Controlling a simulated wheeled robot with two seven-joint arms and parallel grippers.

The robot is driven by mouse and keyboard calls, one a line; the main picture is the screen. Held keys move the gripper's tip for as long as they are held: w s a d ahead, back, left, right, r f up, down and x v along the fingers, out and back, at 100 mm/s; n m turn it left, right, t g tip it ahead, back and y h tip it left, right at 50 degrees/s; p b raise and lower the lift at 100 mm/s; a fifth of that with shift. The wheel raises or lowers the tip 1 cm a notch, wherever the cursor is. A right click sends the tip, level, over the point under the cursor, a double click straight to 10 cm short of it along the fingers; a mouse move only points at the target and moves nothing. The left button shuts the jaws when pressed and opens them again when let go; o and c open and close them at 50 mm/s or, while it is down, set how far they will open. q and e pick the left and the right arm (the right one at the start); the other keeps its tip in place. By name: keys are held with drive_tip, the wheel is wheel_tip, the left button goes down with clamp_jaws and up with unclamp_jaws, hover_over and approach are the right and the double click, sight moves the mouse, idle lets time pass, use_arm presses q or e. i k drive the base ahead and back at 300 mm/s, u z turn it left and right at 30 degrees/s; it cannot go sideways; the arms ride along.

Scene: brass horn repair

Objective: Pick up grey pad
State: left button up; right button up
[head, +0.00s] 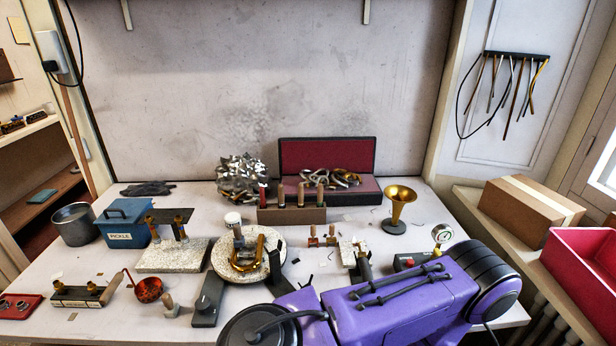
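I cannot single out the grey pad with certainty. A dark grey, crumpled flat thing (148,188) lies at the back left of the table. A pale speckled square slab (160,262) and a round speckled slab (225,262) lie nearer the middle. The round one carries a bent brass tube (247,262). My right gripper (244,270), on the purple arm from the lower right, seems open, with dark fingers apart at the round slab's front edge. I see nothing held between them. My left gripper is not in view.
A blue pickle box (125,236) and a metal pot (73,238) stand at the left. A red pan (149,289) is at the front left. A brass horn bell (399,202) stands at the right. A lined case (325,157) lies open at the back.

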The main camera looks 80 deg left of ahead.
sight(239, 241)
drive_tip(key=z, duration=0.15)
drive_tip(key=i, duration=0.85)
drive_tip(key=u, duration=1.65)
